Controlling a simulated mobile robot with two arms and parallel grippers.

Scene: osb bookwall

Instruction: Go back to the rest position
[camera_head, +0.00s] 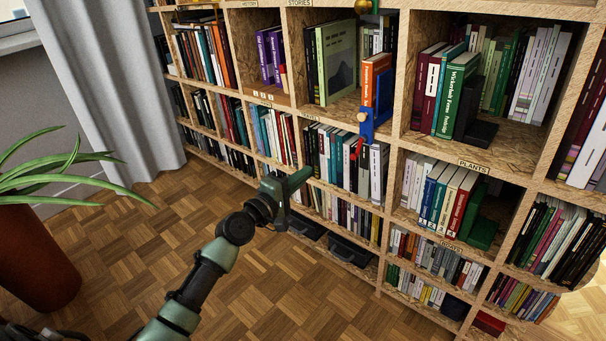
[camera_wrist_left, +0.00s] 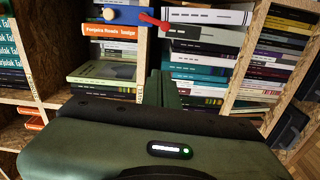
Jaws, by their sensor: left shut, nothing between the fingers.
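My left gripper (camera_head: 300,178) reaches in from the lower left, in front of the lower rows of the bookshelf (camera_head: 397,80). Its fingers are shut and empty. In the left wrist view the shut fingers (camera_wrist_left: 162,88) point at a row of books, with a gap I cannot measure. The gripper's body covers the lower part of that view. My right gripper is in neither view.
An orange book (camera_head: 375,80) stands at the front of one compartment, beside a blue bracket (camera_head: 366,124). A potted plant (camera_head: 35,250) stands at left near a grey curtain (camera_head: 110,80). The parquet floor (camera_head: 290,300) before the shelf is clear.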

